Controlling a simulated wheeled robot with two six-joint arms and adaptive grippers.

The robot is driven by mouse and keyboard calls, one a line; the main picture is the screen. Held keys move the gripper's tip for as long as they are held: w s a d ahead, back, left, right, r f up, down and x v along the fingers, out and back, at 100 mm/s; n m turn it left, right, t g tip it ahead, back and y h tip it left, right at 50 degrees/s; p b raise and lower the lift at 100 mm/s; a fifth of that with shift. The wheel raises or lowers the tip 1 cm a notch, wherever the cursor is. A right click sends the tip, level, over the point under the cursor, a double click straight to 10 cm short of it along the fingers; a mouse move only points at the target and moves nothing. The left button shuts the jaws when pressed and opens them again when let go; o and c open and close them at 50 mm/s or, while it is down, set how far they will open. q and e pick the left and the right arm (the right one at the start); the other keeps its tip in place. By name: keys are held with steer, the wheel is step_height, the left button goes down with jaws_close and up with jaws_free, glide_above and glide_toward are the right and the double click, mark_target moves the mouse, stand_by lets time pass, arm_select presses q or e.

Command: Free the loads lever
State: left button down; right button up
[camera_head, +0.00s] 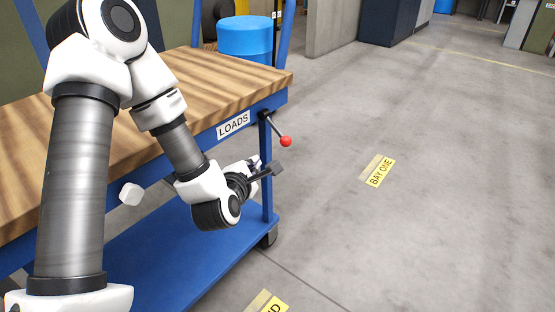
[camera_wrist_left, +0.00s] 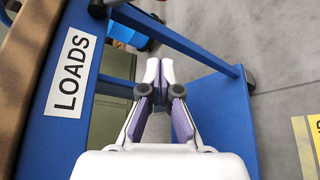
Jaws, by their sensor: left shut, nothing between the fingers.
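The loads lever is a thin dark rod ending in a red ball knob (camera_head: 286,141). It slants down and outward from the corner of the blue cart, beside the LOADS label (camera_head: 233,124). My left gripper (camera_head: 277,169) is shut and empty, just below the knob and apart from it in the head view. In the left wrist view the closed fingertips (camera_wrist_left: 159,69) point past the LOADS label (camera_wrist_left: 70,74). My right gripper is not in view.
The cart has a wooden top (camera_head: 222,78), a blue lower shelf (camera_head: 172,258) and a corner post (camera_head: 267,190) close to my gripper. A blue drum (camera_head: 245,38) stands behind. The grey floor to the right is clear, with a yellow BAY ONE marking (camera_head: 380,172).

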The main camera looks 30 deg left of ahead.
mark_target(276, 130)
arm_select(q)
steer(key=shift+r, duration=0.1)
steer(key=w+b, duration=0.3)
steer(key=w, duration=0.6)
steer(key=shift+w+f+b, duration=0.2)
steer(key=shift+f+b, duration=0.1)
steer(key=shift+b, duration=0.1)
